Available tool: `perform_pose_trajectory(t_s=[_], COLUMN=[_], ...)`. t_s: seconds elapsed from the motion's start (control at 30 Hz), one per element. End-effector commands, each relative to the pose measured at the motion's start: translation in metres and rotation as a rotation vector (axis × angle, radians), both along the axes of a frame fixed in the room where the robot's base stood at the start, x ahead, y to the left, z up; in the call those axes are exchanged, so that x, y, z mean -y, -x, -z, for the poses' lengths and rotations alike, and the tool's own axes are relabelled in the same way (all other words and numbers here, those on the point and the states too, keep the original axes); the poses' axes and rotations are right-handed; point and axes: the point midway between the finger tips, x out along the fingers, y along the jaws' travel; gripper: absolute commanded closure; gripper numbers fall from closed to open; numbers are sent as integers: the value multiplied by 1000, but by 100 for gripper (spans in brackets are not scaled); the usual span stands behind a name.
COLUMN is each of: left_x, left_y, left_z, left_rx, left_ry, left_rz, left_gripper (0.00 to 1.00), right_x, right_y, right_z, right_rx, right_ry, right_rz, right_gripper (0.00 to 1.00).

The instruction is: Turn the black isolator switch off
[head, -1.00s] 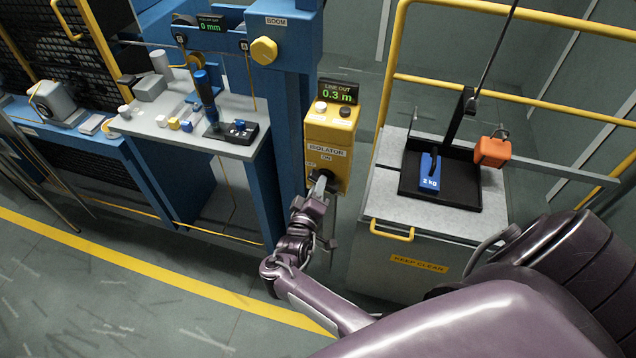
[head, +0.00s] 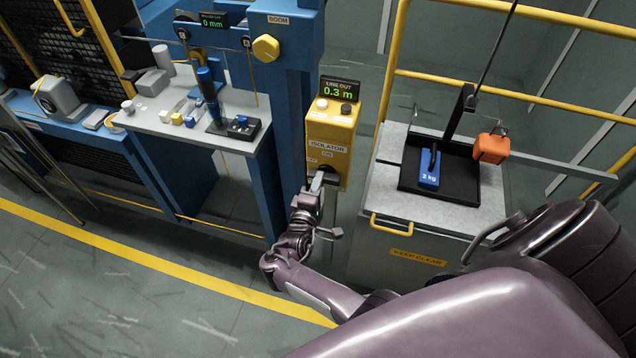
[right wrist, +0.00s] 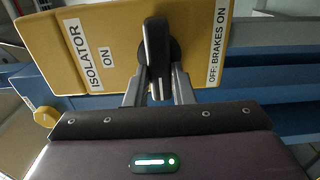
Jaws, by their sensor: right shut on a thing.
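The black isolator switch (right wrist: 157,48) sits on a yellow box (head: 331,135) on a post. In the right wrist view its handle stands upright in the picture, between the "ISOLATOR ON" label on the left and the "OFF: BRAKES ON" label on the right. My right gripper (right wrist: 159,88) has a finger on each side of the handle and is shut on it. In the head view the right gripper (head: 318,182) reaches the lower front of the box and mostly hides the switch. My left gripper is not in view.
A line-out display (head: 339,90) above the box reads 0.3 m. Right of the box stands a grey cabinet (head: 385,210) with a yellow handle, a black tray, a blue 2 kg weight (head: 429,170) and an orange block (head: 491,148). A blue-framed bench (head: 165,125) stands left.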

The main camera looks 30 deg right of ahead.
Motion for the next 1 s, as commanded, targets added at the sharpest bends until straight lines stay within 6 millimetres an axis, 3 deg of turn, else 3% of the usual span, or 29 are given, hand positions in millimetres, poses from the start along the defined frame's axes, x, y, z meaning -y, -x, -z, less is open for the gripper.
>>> perform_pose_trajectory(t_s=[0.33, 0.37, 0.5, 1.0], left_x=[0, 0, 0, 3], left_y=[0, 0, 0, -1], left_z=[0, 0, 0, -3], left_rx=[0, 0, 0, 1], left_ry=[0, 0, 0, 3], left_rz=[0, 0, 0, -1], left_gripper=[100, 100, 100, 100], right_x=[3, 3, 2, 4], right_y=[-1, -1, -1, 1], right_z=[-3, -3, -2, -1], right_rx=[2, 2, 0, -1], right_ry=[8, 8, 6, 3], right_rz=[3, 3, 2, 0], right_gripper=[100, 74, 56, 56])
